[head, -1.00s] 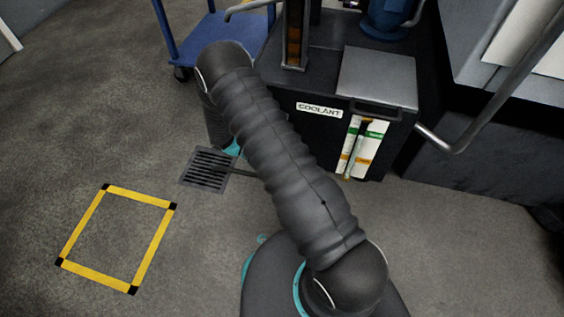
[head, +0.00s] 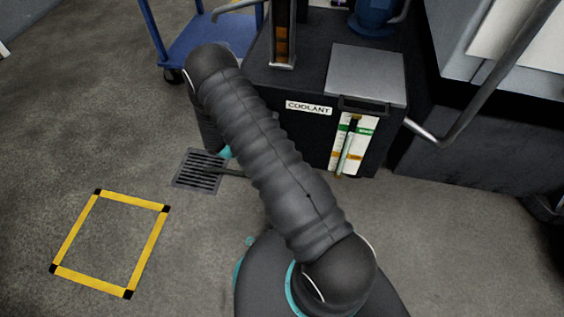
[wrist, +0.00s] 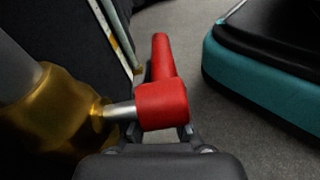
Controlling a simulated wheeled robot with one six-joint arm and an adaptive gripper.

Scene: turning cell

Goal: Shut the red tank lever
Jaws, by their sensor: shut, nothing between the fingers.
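The red tank lever (wrist: 161,75) shows in the wrist view, with its thick hub close to the camera and its handle pointing away up the picture. A short silver stem (wrist: 121,110) joins the hub to a brass valve body (wrist: 60,105) at the left. My gripper (wrist: 160,135) is at the bottom of the wrist view, right at the near side of the hub. It is shut with nothing held; the hub partly hides its tips, and I cannot tell whether they touch. The lever and gripper are hidden in the head view.
The dark coolant tank (head: 290,80) stands beyond my arm, with a level gauge (head: 361,140) on its front. A blue trolley (head: 205,42) stands at the back left. A floor drain (head: 190,182) and a yellow-marked square (head: 152,245) lie left on open floor.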

